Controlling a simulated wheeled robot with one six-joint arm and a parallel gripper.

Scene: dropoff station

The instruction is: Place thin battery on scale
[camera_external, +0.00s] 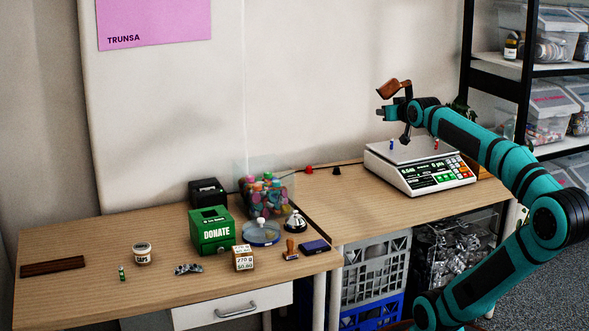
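The scale (396,157) stands at the right end of the table, with a pale flat plate and lit green displays. A small blue upright piece (391,145) and a small red piece (436,144) show at its plate; either may be a battery, but they are too small to tell. A small green cylinder (122,273), battery-like, stands upright at the table's front left. My gripper (388,114) is above the scale's back left part, apart from the plate. Its fingers are too small and dark to read, and whether it holds anything cannot be told.
A green donate box (211,231), a container of colored pieces (265,194), a bell (294,223), a round blue dish (261,234) and a stamp (290,250) crowd the table's middle. A white jar (142,254) and silver wrappers (188,269) lie left. Bare wood lies left of the scale.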

